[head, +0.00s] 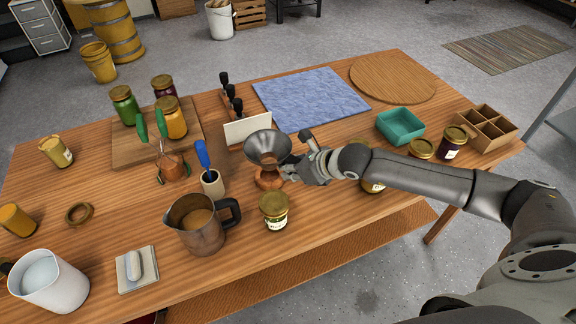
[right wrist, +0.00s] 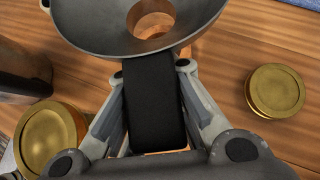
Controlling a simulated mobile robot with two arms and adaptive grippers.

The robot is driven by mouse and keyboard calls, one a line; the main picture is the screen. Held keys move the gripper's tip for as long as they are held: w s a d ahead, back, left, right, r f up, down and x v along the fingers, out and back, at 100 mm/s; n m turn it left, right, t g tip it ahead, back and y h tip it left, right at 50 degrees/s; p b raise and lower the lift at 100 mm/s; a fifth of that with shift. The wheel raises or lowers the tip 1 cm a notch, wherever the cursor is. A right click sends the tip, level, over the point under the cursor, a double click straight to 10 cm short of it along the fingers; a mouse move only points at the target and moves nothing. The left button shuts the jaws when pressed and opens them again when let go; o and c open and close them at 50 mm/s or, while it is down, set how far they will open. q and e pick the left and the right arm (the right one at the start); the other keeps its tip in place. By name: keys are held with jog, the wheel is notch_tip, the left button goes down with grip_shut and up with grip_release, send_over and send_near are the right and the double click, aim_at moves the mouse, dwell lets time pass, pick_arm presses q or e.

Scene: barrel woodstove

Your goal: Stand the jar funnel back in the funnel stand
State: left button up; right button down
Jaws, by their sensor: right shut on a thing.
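The grey metal jar funnel (head: 267,146) is upright, wide mouth up, near the middle of the table in the head view. Directly below it is the orange-brown wooden funnel stand (head: 268,180). I cannot tell whether the spout rests in the stand or hangs just above it. My right gripper (head: 293,168) comes from the right and is shut on the funnel's black handle. In the right wrist view the funnel (right wrist: 95,28) fills the top, the black handle (right wrist: 153,105) lies between the fingers, and brown wood shows through the funnel's opening. My left gripper is out of view.
A gold-lidded jar (head: 274,211) stands close in front of the stand. A metal pitcher (head: 200,223) and a cup with a blue-handled tool (head: 212,184) are to the left. A white card (head: 247,129) stands behind. Another lidded jar (head: 373,182) is under my right arm.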

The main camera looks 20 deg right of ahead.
aim_at(280, 182)
jog(key=shift+f+b, duration=0.35)
jog(key=shift+f, duration=0.5)
jog(key=shift+f+b, duration=0.85)
jog(key=shift+r, duration=0.15)
jog(key=shift+f+b, duration=0.35)
jog(key=shift+b, duration=0.1)
jog(key=shift+b, duration=0.6)
jog(key=shift+f+b, duration=0.95)
jog(key=shift+f, duration=0.05)
dwell(0.4)
jog(key=shift+r, duration=0.2)
